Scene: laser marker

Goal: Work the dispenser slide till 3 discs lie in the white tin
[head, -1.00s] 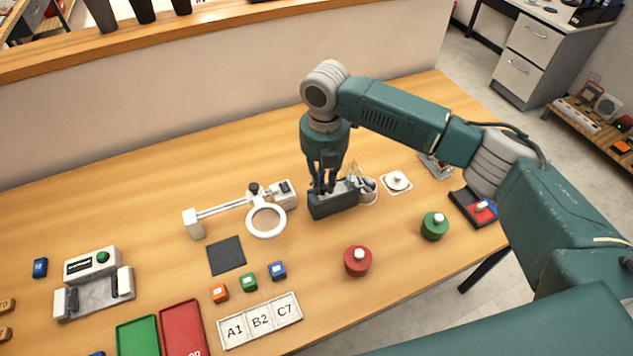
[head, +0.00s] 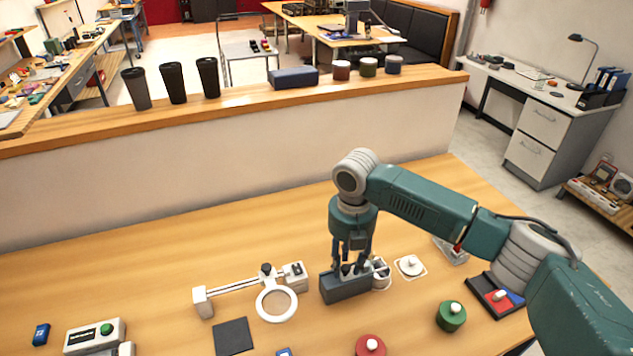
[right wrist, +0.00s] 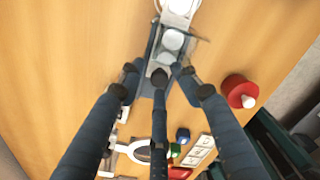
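The dispenser (head: 344,287) is a dark grey block on the bench in the head view; part of its top also shows in the right wrist view (right wrist: 160,62). The small white tin (head: 381,280) stands against its right end. How many discs lie in the tin is too small to tell. My right gripper (head: 353,266) points down over the dispenser. In the right wrist view its fingers (right wrist: 158,75) are spread about the dispenser's top, with no disc between them. The slide is mostly hidden by the fingers. My left gripper is out of view.
A white knobbed disc on a pad (head: 410,266) lies right of the tin. A ring magnifier (head: 276,304) stands left of the dispenser. Red (head: 370,346) and green (head: 451,316) knobbed pieces stand in front. The bench behind the dispenser is clear.

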